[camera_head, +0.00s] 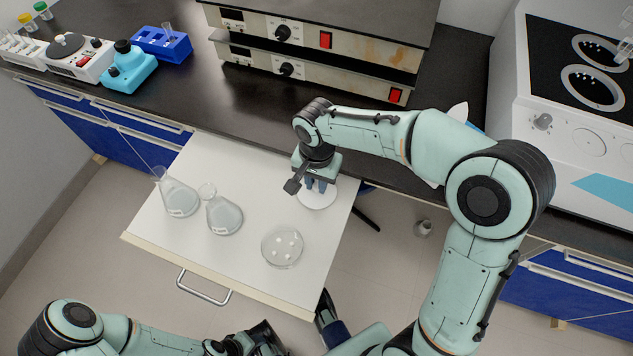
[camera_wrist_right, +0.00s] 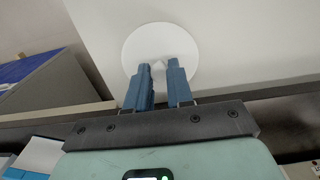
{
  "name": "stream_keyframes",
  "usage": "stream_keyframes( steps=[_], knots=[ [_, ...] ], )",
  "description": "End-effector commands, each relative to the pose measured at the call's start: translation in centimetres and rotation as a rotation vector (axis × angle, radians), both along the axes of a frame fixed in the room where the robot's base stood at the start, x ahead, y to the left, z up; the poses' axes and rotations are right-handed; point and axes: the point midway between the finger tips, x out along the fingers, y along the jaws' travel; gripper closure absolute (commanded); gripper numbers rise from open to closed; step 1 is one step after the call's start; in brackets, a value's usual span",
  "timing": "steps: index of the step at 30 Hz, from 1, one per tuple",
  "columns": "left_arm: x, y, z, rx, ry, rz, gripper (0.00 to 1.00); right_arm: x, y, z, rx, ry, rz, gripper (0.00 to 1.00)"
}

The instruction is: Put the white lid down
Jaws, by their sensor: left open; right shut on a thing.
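The white lid (camera_head: 321,202) is a round disc with a small pointed knob, over the right part of the white pull-out board. It also shows in the right wrist view (camera_wrist_right: 150,42). My right gripper (camera_head: 317,185) points down above the lid, its blue fingers (camera_wrist_right: 159,68) shut on the knob. The lid lies flat, at or very near the board; I cannot tell if it touches. My left gripper (camera_head: 332,322) is open and empty, beyond the board's front edge at the bottom of the head view, partly out of frame.
The white board (camera_head: 225,265) bears two glass flasks (camera_head: 178,197) (camera_head: 224,215) at left and a clear dish (camera_head: 282,248) with white spots near the front. Its middle is clear. Stacked heating units (camera_head: 310,55) stand on the black counter (camera_head: 255,105) behind.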

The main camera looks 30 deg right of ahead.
Motion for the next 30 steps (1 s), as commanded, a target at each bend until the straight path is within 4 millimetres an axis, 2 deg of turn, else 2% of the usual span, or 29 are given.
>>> stream_keyframes(
  steps=[2, 12, 13, 15, 25, 30],
  knots=[
    [0.1, 0.0, -0.2, 0.000, -0.002, 0.001, 0.57, 0.0, 0.0, -0.7, 0.001, -0.001, -0.001, 1.00],
    [0.2, 0.0, -0.4, 0.001, -0.006, 0.002, 0.57, 0.0, 0.0, -0.9, 0.001, -0.001, 0.000, 1.00],
    [0.2, 0.1, -0.4, 0.002, -0.007, 0.002, 0.57, 0.0, 0.0, -1.0, 0.001, -0.001, 0.000, 0.75],
    [0.2, 0.0, -0.3, 0.002, -0.007, 0.002, 0.57, 0.0, 0.0, -0.9, 0.001, -0.001, 0.000, 0.53],
    [0.2, 0.0, -0.1, 0.001, -0.005, 0.002, 0.57, 0.0, 0.0, -0.6, 0.001, -0.002, 0.000, 0.53],
    [-0.1, 0.0, 0.4, 0.000, 0.004, -0.001, 0.57, 0.1, 0.0, 1.4, 0.001, -0.006, 0.000, 0.53]
  ],
)
